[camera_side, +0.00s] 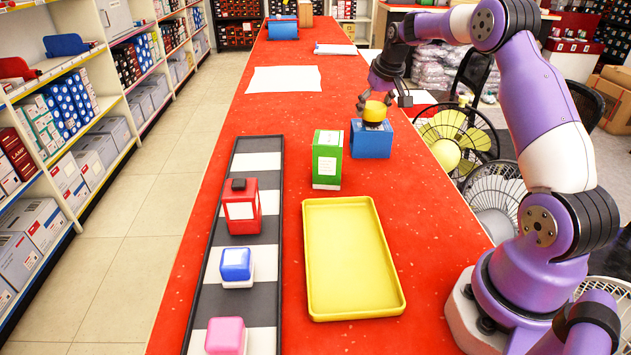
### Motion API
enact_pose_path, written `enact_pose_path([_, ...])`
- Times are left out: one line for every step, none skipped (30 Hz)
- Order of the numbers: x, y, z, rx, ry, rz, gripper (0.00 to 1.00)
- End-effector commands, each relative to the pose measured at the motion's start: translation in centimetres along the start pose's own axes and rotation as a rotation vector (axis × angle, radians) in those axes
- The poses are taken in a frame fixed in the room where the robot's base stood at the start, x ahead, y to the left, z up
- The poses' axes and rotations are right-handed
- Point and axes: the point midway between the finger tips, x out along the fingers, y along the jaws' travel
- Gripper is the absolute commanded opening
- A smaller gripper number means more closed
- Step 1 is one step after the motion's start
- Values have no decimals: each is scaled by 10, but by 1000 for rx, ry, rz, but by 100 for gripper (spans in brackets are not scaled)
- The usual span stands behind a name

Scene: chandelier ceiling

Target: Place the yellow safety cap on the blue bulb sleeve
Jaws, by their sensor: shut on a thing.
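The yellow safety cap (375,111) is between the fingers of my gripper (376,102), which is shut on it. The blue bulb sleeve (371,142) stands upright on the red counter, directly under the cap. A dark band shows between the cap and the top of the sleeve. I cannot tell whether the cap rests on the sleeve or is held just above it.
A green box (327,160) stands just left of the blue sleeve. A yellow tray (391,302) lies empty in front. A striped tray (263,181) at left holds a red box (241,208), a blue block (236,265) and a pink block (225,337). White paper (285,79) lies behind.

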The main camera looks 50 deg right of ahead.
Motion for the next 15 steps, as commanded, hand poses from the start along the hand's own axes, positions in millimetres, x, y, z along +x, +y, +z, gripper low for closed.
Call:
enact_pose_path([3, 0, 1, 0, 0, 0, 31])
enact_pose_path([3, 0, 1, 0, 0, 0, 31])
enact_pose_path([3, 0, 1, -1, 1, 0, 31])
enact_pose_path([3, 0, 1, -1, 1, 0, 31])
enact_pose_path([3, 0, 1, -1, 1, 0, 31])
enact_pose_path([3, 0, 1, -1, 1, 0, 31])
enact_pose_path([3, 0, 1, -1, 1, 0, 31])
enact_pose_path([3, 0, 1, -1, 1, 0, 31])
enact_pose_path([4, 0, 1, -1, 1, 0, 31])
enact_pose_path([4, 0, 2, -1, 1, 0, 31])
enact_pose_path([5, 0, 2, -1, 1, 0, 31])
enact_pose_path([6, 0, 2, -1, 1, 0, 31])
enact_pose_path([6, 0, 2, -1, 1, 0, 86])
enact_pose_path([6, 0, 2, -1, 1, 0, 100])
enact_pose_path([6, 0, 2, -1, 1, 0, 100])
